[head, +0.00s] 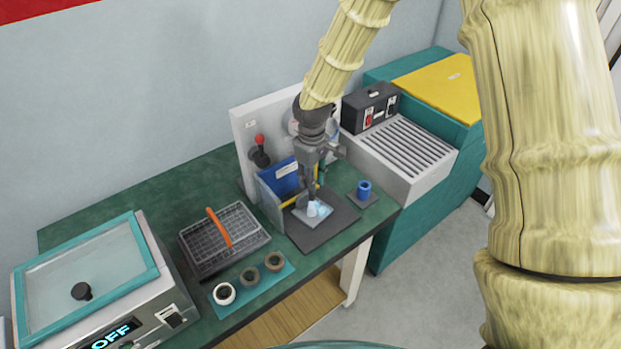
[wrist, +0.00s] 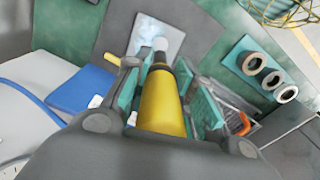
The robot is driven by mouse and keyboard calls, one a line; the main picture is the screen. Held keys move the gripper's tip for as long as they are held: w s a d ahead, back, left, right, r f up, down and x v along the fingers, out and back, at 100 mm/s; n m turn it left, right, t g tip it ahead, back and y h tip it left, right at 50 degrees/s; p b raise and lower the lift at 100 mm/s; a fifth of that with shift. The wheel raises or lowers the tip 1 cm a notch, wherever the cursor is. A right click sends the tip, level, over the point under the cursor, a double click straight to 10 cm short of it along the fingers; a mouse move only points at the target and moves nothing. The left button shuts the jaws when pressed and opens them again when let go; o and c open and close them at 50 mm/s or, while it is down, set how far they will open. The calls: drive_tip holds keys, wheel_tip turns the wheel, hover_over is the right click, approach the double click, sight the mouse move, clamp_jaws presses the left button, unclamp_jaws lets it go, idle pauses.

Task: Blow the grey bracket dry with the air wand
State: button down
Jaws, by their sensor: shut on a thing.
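My gripper (head: 312,182) is shut on the air wand, which has a yellow body (wrist: 163,105) between the teal finger pads in the wrist view. The wand's dark nozzle points at the grey bracket (head: 324,211), which looks like a pale, shiny plate on a dark mat (head: 318,236). The bracket also shows in the wrist view (wrist: 150,34). A whitish cone or puff is at the nozzle tip, over the bracket. I cannot tell whether the nozzle touches it. In the head view my gripper hides most of the wand.
A blue-walled holder (head: 283,183) stands just left of my gripper. A small blue cylinder (head: 364,187) stands to the right. A wire basket (head: 200,252) with an orange handle, several rings on a teal mat (head: 280,281) and a glass-lidded machine (head: 92,268) reading OFF are to the left.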

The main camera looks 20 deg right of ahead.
drive_tip(key=shift+w+d+p, duration=0.25)
drive_tip(key=shift+w+d, duration=0.15)
drive_tip(key=shift+d, duration=0.3)
drive_tip(key=shift+w+d+p, duration=0.25)
drive_tip(key=shift+w+d, duration=0.1)
drive_tip(key=shift+d, duration=0.3)
idle(1.3)
wheel_tip(320, 180, up, 5)
drive_tip(key=p, duration=0.4)
